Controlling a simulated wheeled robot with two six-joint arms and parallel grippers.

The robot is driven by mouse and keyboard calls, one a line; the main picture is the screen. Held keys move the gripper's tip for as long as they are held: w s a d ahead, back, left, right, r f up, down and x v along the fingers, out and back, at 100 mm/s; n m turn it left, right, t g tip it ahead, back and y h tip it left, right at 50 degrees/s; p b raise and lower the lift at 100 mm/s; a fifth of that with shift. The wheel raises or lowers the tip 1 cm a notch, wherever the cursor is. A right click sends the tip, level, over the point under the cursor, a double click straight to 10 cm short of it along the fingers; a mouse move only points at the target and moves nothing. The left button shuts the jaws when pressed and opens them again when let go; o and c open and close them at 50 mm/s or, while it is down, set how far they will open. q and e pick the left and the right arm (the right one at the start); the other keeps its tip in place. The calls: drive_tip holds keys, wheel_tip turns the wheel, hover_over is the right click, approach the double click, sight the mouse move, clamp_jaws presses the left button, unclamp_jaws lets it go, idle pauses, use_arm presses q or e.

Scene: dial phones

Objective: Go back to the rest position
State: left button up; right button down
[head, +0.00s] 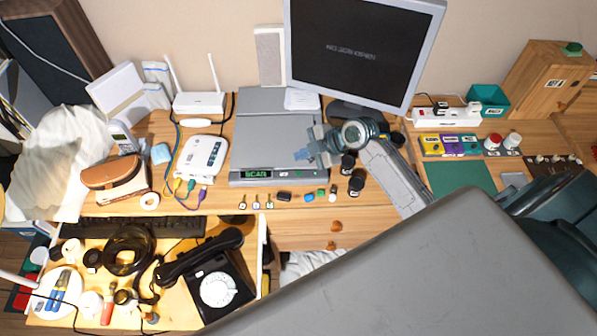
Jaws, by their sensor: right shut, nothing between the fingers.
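My right arm comes in from the right side of the head view. Its gripper (304,154) is shut and empty, above the right part of the grey scanner (262,130). Whether it touches the scanner cannot be told. A black dial phone (217,289) with a white dial sits in the open drawer at lower left, its handset (203,252) lying at a slant beside the dial. My left gripper is not in view. A large grey part of mine hides the lower right.
A monitor (362,48) stands behind my right gripper. Small black jars (356,184) stand to its right and below. A white router (200,103) and a white box (202,156) are to the left. A green mat (460,177) lies at right. The desk front is partly clear.

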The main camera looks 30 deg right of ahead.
drive_tip(key=s+m+g+h, duration=0.3)
drive_tip(key=s+m+h, duration=0.5)
drive_tip(key=s+m, duration=1.4)
drive_tip(key=s+d+f+n+b, duration=0.1)
drive_tip(key=s+f, duration=0.1)
drive_tip(key=f, duration=0.9)
drive_tip(key=s+d+f+n+g+b, duration=0.1)
drive_tip(key=s+f+n, duration=0.1)
drive_tip(key=f, duration=1)
drive_tip(key=s+d+f+n+b, duration=0.1)
drive_tip(key=s+f, duration=0.1)
drive_tip(key=f, duration=0.9)
drive_tip(key=s+f+g+b, duration=0.1)
drive_tip(key=s+f+b, duration=0.2)
drive_tip(key=s+f, duration=1.5)
wheel_tip(320, 180, down, 4)
drive_tip(key=shift+d+r+y, duration=0.25)
drive_tip(key=shift+d+y, duration=0.05)
